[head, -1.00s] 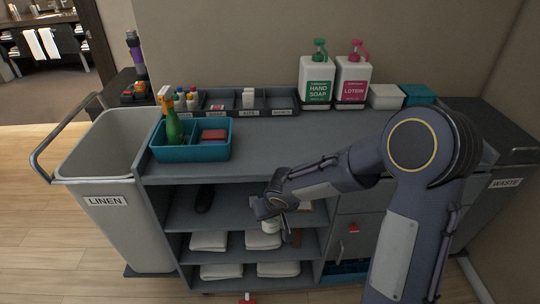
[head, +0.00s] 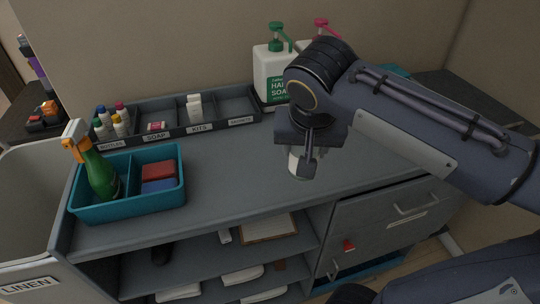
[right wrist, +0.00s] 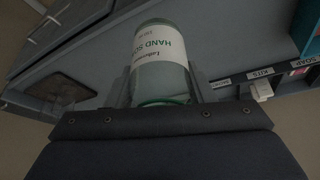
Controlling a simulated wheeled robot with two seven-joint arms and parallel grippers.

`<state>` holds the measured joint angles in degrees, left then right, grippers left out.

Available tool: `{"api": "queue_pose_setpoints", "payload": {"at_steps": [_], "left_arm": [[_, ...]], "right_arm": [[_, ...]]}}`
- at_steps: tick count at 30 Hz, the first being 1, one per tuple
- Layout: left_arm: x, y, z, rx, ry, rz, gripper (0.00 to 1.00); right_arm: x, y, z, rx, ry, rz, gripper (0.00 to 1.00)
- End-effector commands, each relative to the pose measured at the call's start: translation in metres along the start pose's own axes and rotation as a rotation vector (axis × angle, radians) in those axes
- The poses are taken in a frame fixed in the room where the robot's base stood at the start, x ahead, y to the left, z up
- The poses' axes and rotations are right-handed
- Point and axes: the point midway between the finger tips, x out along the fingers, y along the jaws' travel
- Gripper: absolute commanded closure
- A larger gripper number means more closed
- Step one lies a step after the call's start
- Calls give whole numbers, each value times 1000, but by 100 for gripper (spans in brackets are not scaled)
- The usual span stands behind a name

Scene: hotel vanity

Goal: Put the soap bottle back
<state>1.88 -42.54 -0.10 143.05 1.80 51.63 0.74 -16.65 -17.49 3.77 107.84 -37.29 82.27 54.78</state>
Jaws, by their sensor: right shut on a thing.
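My right gripper (head: 308,150) is shut on a small soap bottle (head: 297,165) and holds it over the cart's top, in front of the organizer tray (head: 180,134). In the right wrist view the soap bottle (right wrist: 160,65) is clear with a white "HAND SOAP" label and a green rim, between the fingers. The tray's labelled compartments hold small bottles (head: 112,120), a soap item (head: 157,127) and white kits (head: 194,107); the rightmost one looks empty. A large hand soap pump (head: 270,75) stands behind my right arm. My left gripper is out of view.
A teal caddy (head: 130,208) with a green spray bottle (head: 98,172) and sponges stands at the left front. The linen bin (head: 28,225) is left of the cart. The cart top (head: 225,185) between caddy and gripper is clear. My arm partly hides the pink pump (head: 322,30).

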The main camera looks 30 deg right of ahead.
Motion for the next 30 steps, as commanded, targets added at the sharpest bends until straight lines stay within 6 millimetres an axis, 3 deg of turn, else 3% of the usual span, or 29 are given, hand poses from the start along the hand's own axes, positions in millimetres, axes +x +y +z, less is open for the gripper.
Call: {"api": "queue_pose_setpoints", "payload": {"at_steps": [5, 14, 21, 30], "left_arm": [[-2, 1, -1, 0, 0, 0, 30], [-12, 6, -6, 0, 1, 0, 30], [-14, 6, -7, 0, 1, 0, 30], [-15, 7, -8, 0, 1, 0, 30]], "right_arm": [[6, -5, -5, 9, -3, 10, 75], [59, -50, -45, 8, -5, 12, 75], [108, -70, -52, 9, -3, 11, 75], [137, -81, -54, 9, -3, 10, 75]]}}
